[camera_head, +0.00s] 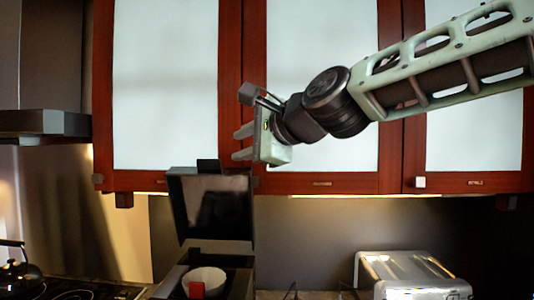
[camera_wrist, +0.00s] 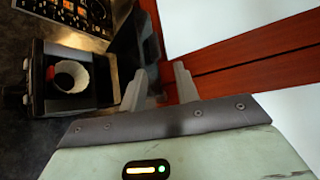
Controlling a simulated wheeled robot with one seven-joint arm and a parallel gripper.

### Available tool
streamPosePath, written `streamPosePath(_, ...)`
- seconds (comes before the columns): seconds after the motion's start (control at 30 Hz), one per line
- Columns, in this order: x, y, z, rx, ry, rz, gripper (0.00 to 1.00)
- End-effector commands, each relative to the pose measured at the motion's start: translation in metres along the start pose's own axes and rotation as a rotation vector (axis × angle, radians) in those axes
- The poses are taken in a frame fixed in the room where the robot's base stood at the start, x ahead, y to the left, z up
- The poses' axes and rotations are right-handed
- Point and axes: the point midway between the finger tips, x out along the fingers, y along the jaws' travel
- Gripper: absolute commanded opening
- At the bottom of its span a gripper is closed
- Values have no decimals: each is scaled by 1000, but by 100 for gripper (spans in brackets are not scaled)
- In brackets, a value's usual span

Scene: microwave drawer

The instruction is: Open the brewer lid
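The black brewer (camera_head: 237,279) stands on the counter at the lower middle of the head view, with a white round basket (camera_head: 205,279) and a small red part in its open top. Its dark lid (camera_head: 212,206) stands raised, roughly upright, behind the opening. In the wrist view the brewer body (camera_wrist: 38,80) is at the left, with the basket (camera_wrist: 72,76) visible inside. My gripper (camera_head: 241,143) is above the lid's upper right, apart from it in the head view. Its two fingers, also in the wrist view (camera_wrist: 158,88), are spread with nothing between them.
Red-framed wall cabinets (camera_head: 320,182) with pale panels are close behind my gripper. A shiny toaster (camera_head: 412,275) stands to the right of the brewer. A stove (camera_head: 75,289) with a dark kettle (camera_head: 20,276) is at the left, under a range hood (camera_head: 40,124).

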Motion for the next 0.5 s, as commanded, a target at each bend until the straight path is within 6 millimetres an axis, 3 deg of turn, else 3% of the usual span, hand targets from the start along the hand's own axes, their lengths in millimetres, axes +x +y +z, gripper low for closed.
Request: streamPosePath(0.5,-55,3,-2,-5,7,-3,31)
